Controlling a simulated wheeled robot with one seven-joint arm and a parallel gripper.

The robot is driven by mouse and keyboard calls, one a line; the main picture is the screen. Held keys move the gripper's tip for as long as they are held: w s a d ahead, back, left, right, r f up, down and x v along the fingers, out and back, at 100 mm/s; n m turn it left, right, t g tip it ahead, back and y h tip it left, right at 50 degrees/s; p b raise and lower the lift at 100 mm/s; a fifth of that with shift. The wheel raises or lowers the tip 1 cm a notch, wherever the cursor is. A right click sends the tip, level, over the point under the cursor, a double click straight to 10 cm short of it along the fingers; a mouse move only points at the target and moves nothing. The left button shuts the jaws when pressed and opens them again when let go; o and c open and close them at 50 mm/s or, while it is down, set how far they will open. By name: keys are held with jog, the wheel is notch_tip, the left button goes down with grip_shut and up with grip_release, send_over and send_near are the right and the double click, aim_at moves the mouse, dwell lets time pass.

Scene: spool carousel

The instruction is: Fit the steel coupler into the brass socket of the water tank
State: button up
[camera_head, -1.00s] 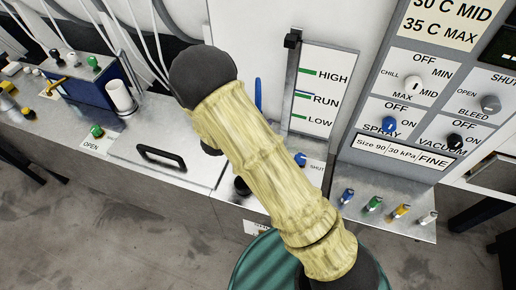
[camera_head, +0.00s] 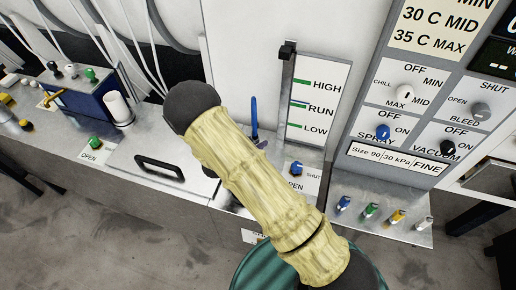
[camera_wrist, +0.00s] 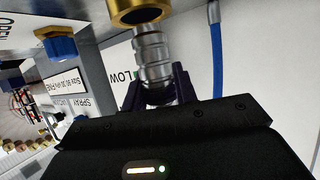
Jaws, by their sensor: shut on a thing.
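In the wrist view, my gripper (camera_wrist: 157,82) is shut on the ribbed steel coupler (camera_wrist: 152,52), with a dark finger on each side of it. The brass socket (camera_wrist: 140,12) shows as a gold ring at the top edge, partly cut off. The coupler's far end is at the socket's mouth and overlaps it in the picture. I cannot tell how deep it sits, or whether it only touches. In the head view, my own arm hides the gripper, coupler and socket.
A blue hose (camera_wrist: 216,60) hangs close beside the coupler. A blue knob (camera_wrist: 62,44) is at the left of the wrist view. In the head view, a level gauge (camera_head: 318,103) stands behind my arm, and a hatch with a black handle (camera_head: 160,167) lies left.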

jog(key=shift+s+f+p, duration=0.15)
jog(key=shift+f+p, duration=0.05)
jog(key=shift+f, duration=0.9)
jog(key=shift+s+f+p, duration=0.1)
jog(key=shift+f+p, duration=0.1)
jog(key=shift+f, duration=0.85)
grip_shut()
jog(key=o, duration=0.9)
grip_release()
jog(key=shift+o, duration=0.8)
jog(key=shift+w+f, duration=0.1)
jog(key=shift+w, duration=0.1)
jog(key=shift+s+r, duration=0.15)
jog(key=shift+r, duration=0.1)
jog(key=shift+s+a+r, duration=0.15)
jog(key=shift+s+a, duration=0.05)
jog(key=shift+a, duration=0.15)
jog(key=b+v, duration=0.2)
jog(key=v, duration=0.9)
jog(key=shift+b, duration=0.35)
